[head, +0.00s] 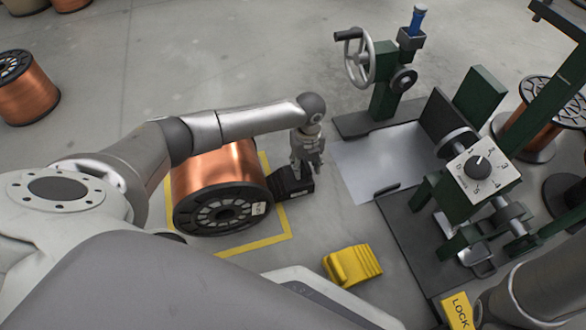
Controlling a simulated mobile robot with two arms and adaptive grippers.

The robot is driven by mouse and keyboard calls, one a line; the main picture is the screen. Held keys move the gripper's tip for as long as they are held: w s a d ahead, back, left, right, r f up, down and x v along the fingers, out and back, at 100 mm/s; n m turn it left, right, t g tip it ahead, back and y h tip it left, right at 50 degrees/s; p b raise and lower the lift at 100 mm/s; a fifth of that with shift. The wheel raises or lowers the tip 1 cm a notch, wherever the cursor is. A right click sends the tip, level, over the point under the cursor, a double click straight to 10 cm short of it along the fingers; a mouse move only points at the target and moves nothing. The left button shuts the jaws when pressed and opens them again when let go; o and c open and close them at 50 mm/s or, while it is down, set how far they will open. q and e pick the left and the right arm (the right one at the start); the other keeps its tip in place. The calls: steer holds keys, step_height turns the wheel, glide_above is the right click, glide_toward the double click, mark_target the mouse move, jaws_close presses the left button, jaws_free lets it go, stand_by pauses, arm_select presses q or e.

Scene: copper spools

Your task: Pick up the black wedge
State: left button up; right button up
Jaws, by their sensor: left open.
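The black wedge (297,187) lies on the floor against the right side of a large copper spool (222,178), which rests on its side. My left gripper (302,174) reaches down from above with its fingers at the wedge, partly covering it. It is open. I cannot tell whether the fingers touch the wedge. My right gripper is not in view; only part of my right arm shows at the lower right.
A yellow wedge (352,265) lies on the floor in front. Yellow tape (262,243) marks the floor around the spool. A green and black machine with a dial (482,172) and a handwheel (357,60) stands at right. More copper spools (28,92) stand at left.

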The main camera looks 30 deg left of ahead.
arm_select(q)
steer(key=shift+c, duration=0.5)
jaws_close()
steer(key=shift+r, duration=0.15)
